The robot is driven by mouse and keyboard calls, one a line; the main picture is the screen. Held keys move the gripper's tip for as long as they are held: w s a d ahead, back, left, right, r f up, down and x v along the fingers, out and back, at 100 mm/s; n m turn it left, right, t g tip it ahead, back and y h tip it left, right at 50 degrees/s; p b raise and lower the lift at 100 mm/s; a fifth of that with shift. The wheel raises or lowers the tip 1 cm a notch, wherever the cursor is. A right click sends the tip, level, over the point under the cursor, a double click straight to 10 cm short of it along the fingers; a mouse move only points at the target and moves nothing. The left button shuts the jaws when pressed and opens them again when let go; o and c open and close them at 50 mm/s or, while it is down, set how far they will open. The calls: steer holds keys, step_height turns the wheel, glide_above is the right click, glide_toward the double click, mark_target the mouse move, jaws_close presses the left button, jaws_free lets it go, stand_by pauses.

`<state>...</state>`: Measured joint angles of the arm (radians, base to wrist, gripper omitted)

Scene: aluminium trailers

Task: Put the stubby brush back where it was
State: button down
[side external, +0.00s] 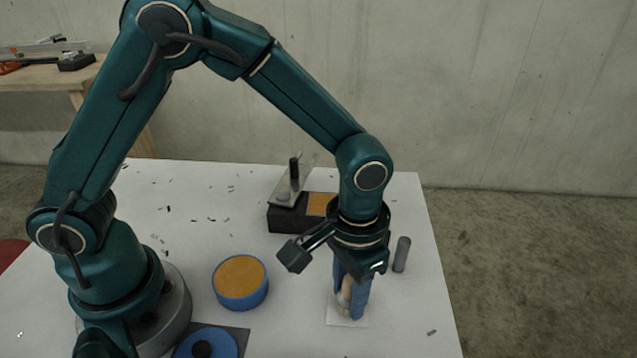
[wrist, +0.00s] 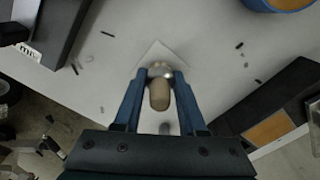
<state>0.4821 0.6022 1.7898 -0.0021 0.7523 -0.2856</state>
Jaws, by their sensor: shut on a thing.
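The stubby brush (wrist: 159,93) is between the two blue fingers of my gripper (wrist: 158,78) in the wrist view. Its rounded tan handle points toward the camera, with a shiny metal part beyond it. In the side view my gripper (side external: 350,298) points straight down, shut on the brush (side external: 344,292), which looks about upright and is partly hidden by a finger. Below it is a pale square pad (side external: 346,318), whose corner also shows in the wrist view (wrist: 158,49). I cannot tell whether the brush touches the pad.
A dark block with a tan inset (side external: 289,219) is behind, and a blue round tub (side external: 240,291) is to the left. A blue disc with a black knob (side external: 190,348) sits front left. Dark slivers litter the white table.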

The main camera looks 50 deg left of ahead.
steer(key=shift+f, duration=0.15)
steer(key=shift+c, duration=2.4)
jaws_free()
